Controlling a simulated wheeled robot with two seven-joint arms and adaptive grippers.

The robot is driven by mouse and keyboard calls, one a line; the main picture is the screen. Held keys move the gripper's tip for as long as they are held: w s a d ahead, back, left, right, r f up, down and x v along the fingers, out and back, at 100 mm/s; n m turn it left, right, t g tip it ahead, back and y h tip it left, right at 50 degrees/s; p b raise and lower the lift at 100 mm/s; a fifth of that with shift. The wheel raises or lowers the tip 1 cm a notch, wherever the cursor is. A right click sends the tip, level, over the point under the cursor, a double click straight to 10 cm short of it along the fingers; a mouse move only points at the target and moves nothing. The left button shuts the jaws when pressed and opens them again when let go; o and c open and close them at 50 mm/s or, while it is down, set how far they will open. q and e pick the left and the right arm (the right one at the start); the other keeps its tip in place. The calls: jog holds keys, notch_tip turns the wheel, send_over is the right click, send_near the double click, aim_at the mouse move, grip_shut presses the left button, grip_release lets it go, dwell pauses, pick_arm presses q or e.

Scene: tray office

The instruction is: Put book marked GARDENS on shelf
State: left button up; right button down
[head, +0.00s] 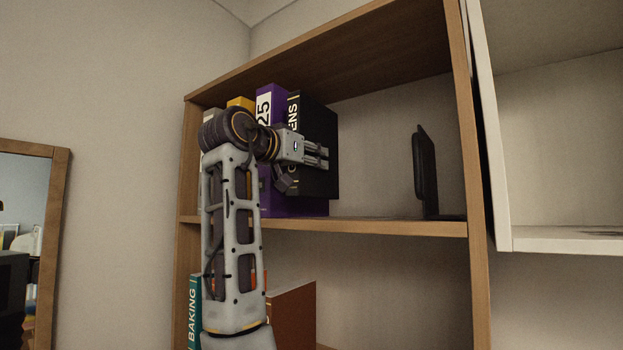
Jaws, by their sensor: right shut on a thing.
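My left gripper is not in view.
A yellow book (241,102) and a pale one (208,116) stand further left. A black bookend (424,172) stands at the right, with free room left of it. Below are a teal BAKING book (194,312) and a brown book (293,318). A white cabinet (560,240) adjoins at right.

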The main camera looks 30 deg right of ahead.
aim_at(312, 178)
dwell(0.4)
jog(key=shift+f, duration=2)
jog(key=shift+f, duration=0.15)
jog(key=c, duration=1.1)
grip_release()
jog(key=shift+o, duration=0.2)
jog(key=b+v, duration=0.2)
jog(key=v, duration=1)
jog(key=shift+s+b, duration=0.1)
jog(key=shift+b, duration=0.25)
